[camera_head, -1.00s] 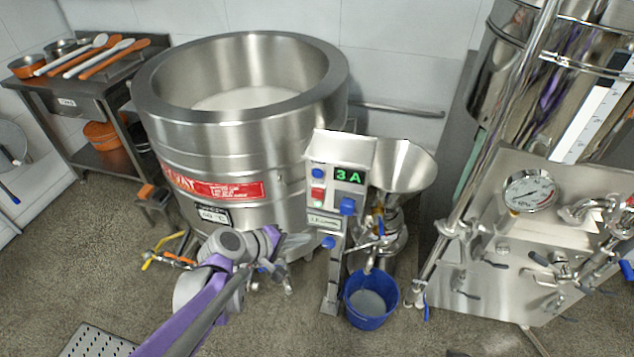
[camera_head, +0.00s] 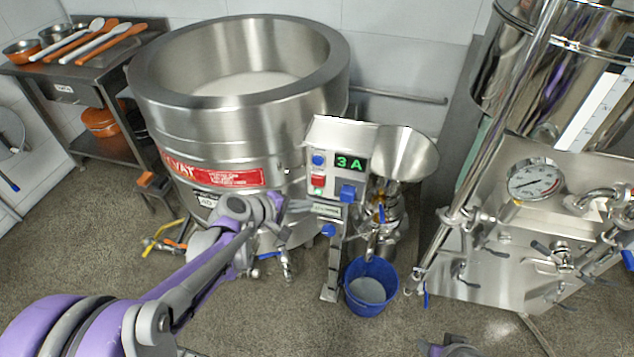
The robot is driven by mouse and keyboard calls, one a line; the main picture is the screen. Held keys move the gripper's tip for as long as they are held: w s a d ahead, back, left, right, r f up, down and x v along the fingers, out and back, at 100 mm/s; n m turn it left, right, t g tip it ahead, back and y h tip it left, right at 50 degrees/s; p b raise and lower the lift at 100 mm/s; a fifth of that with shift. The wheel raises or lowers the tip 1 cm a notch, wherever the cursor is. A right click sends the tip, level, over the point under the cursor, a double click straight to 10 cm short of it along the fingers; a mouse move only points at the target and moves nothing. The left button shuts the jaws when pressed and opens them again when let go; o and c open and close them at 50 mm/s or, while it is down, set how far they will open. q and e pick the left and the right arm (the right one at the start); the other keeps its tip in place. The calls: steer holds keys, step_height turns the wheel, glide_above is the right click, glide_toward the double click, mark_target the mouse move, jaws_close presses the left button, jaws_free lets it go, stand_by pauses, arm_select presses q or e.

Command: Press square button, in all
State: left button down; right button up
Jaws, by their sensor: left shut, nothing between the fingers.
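The control box (camera_head: 338,150) stands on a post in front of the big steel vat and shows a green "3 A" display (camera_head: 350,163). On its left side is a red square button (camera_head: 318,181), with a small green part just below it. Blue knobs sit above it (camera_head: 318,160) and to its right (camera_head: 347,193). My left gripper (camera_head: 300,206) is shut and empty, just left of and below the red button; I cannot tell whether it touches the box. A small purple part of my right arm (camera_head: 452,347) shows at the bottom edge; its fingers are not seen.
The steel vat (camera_head: 225,130) holds white liquid behind my left arm. A funnel (camera_head: 405,155) is right of the box, above a blue bucket (camera_head: 371,287). A steel panel with a gauge (camera_head: 535,181) is at right. The table with utensils (camera_head: 75,85) is at far left.

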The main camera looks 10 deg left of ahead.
mark_target(320, 186)
arm_select(q)
steer(key=shift+w+d, duration=0.1)
steer(key=shift+w, duration=2.4)
steer(key=shift+w, duration=0.1)
steer(key=shift+w, duration=0.3)
steer(key=shift+w, duration=0.45)
stand_by(0.6)
steer(key=shift+s, duration=0.9)
steer(key=shift+s, duration=2.5)
